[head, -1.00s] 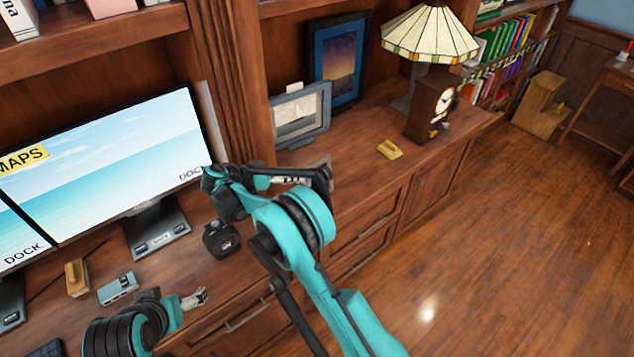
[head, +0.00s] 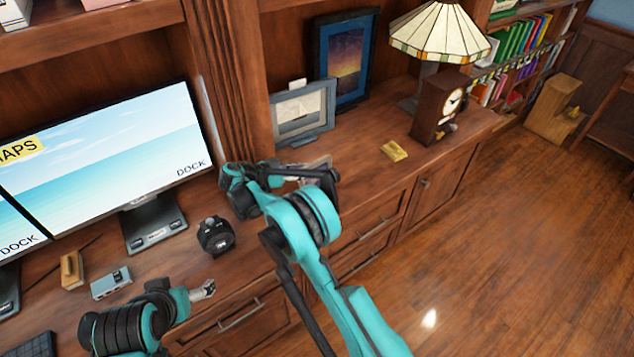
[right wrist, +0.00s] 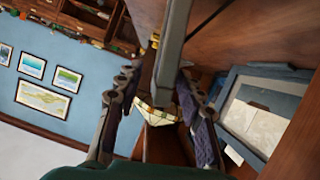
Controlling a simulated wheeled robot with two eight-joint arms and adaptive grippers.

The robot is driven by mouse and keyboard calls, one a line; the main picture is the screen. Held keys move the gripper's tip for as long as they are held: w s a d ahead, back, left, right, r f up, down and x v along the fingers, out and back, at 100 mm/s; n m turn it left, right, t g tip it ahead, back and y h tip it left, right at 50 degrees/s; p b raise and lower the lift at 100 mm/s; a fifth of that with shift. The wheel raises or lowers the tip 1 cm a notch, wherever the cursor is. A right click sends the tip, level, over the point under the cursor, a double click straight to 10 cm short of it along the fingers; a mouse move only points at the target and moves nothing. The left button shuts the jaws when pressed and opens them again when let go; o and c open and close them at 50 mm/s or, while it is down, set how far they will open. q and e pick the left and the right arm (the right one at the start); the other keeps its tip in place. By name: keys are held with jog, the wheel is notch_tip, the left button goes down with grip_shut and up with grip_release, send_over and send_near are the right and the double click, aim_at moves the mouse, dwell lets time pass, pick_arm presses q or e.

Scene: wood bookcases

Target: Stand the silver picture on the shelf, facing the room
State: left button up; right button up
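My right gripper (head: 322,176) is low over the desk, in front of the standing frames. In the right wrist view its two fingers (right wrist: 158,80) are apart, with a thin grey bar (right wrist: 172,45) between them. The bar looks like the silver picture seen edge-on, closer to the right finger. A small greyish part (head: 314,162) of it shows behind the gripper in the head view, and the rest is hidden. I cannot tell if both fingers touch it. My left gripper (head: 204,291) is over the desk at lower left, too small to read.
A grey-framed picture (head: 302,137) stands on the shelf top, also in the right wrist view (right wrist: 228,98). A blue-framed picture (head: 318,64) stands behind it. A lamp (head: 441,32), clock (head: 437,108) and yellow object (head: 394,151) are to the right. Bare wood lies between.

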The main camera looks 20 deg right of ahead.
jog(key=b+x, duration=0.1)
jog(key=x, duration=0.3)
jog(key=shift+w+a+f+b, duration=0.1)
jog(key=shift+f+b, duration=0.1)
jog(key=shift+b, duration=0.15)
jog(key=shift+w+d+f, duration=0.1)
jog(key=shift+d, duration=0.3)
grip_shut()
